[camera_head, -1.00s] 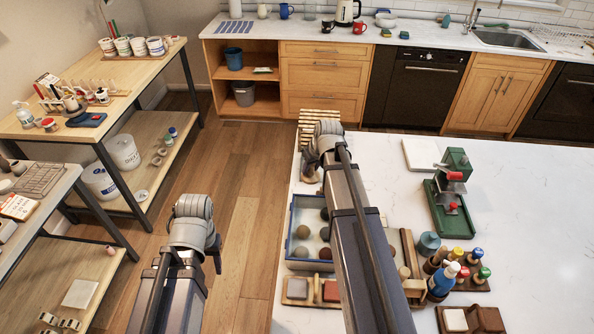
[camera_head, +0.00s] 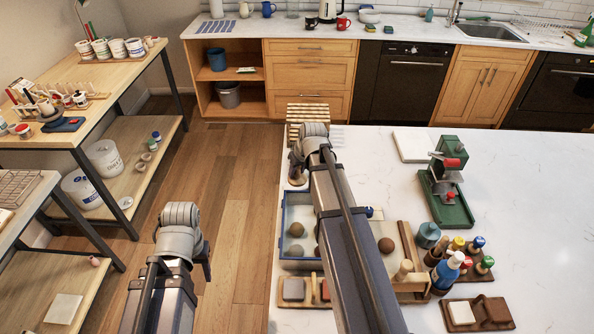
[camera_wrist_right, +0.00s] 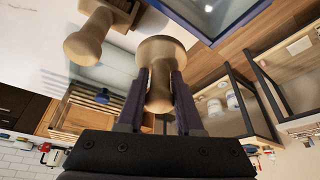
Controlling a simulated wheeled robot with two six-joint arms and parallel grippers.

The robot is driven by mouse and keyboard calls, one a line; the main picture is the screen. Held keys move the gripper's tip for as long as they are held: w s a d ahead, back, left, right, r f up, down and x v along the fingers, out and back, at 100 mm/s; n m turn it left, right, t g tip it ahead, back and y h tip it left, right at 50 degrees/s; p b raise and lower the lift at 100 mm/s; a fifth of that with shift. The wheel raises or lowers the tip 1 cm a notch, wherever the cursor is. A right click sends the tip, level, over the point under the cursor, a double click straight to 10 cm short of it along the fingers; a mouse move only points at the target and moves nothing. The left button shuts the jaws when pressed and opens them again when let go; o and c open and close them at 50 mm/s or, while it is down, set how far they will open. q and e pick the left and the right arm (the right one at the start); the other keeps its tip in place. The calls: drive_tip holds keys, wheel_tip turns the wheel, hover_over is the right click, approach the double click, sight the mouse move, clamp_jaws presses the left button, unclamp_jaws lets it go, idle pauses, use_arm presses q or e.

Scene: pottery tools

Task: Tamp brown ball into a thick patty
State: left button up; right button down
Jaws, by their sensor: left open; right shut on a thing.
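A brown ball (camera_head: 386,245) rests on a wooden board (camera_head: 412,250) just right of my right forearm in the head view. My right gripper (camera_head: 297,172) is above the far left end of the white table, past the blue tray. In the right wrist view my right gripper (camera_wrist_right: 159,95) is shut on a wooden tamper (camera_wrist_right: 160,55) with a wide round end. My left gripper (camera_head: 207,266) is open and empty, over the floor left of the table.
A blue tray (camera_head: 283,228) with several balls stands under my right forearm, which hides part of it. A wooden pestle (camera_head: 403,270) stands by the board, near bottles (camera_head: 446,272). A green press (camera_head: 448,190) stands farther right. The table's right side is clear.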

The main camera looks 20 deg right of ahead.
sight(297, 183)
drive_tip(key=shift+f+b, duration=2.8)
drive_tip(key=shift+f, duration=0.15)
drive_tip(key=shift+f+b, duration=0.3)
drive_tip(key=shift+f, duration=0.05)
drive_tip(key=shift+c, duration=2.4)
unclamp_jaws()
drive_tip(key=shift+r, duration=0.15)
drive_tip(key=p+v, duration=0.7)
drive_tip(key=shift+s+r, duration=0.2)
drive_tip(key=shift+r, duration=0.15)
drive_tip(key=shift+f, duration=0.1)
